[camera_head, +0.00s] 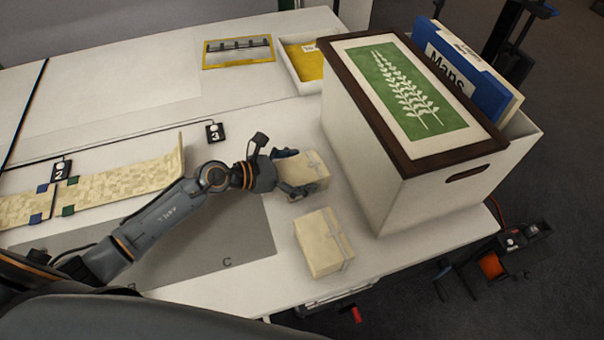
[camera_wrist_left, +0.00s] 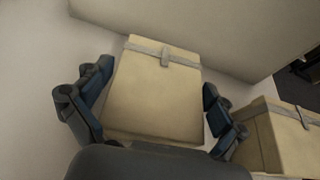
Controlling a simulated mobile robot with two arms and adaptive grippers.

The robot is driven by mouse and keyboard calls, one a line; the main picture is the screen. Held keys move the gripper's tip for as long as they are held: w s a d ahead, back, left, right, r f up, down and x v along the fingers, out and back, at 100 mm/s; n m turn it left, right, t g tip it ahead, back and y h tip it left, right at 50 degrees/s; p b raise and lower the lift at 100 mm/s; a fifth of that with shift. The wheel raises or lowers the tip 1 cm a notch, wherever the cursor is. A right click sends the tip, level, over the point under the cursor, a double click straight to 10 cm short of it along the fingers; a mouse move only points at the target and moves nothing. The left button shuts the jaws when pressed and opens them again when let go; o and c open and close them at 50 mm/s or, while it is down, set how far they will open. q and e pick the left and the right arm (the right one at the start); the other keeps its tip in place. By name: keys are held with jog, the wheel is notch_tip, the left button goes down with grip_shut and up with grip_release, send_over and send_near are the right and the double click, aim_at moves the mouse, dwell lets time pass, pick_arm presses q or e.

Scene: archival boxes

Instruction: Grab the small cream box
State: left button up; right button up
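Two small cream boxes with grey straps stand on the white table. The farther cream box (camera_head: 314,170) is at my left gripper (camera_head: 288,172). In the left wrist view this box (camera_wrist_left: 155,95) stands between the two spread fingers of the left gripper (camera_wrist_left: 150,112). A gap shows beside the right finger; whether the left finger touches the box I cannot tell. The nearer cream box (camera_head: 322,243) stands apart, closer to the table's front edge, and shows at the lower right in the left wrist view (camera_wrist_left: 285,140). My right gripper is not in view.
A large white box (camera_head: 395,195) with a brown-framed lid and green leaf picture stands just right of the cream boxes. A blue "Maps" box (camera_head: 470,75) is behind it. A tray with a yellow item (camera_head: 303,62) and a framed picture (camera_head: 237,52) lie at the back.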

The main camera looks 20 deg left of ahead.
pick_arm(q)
jog(key=c, duration=0.7)
jog(key=shift+c, duration=1.2)
jog(key=shift+r, duration=0.1)
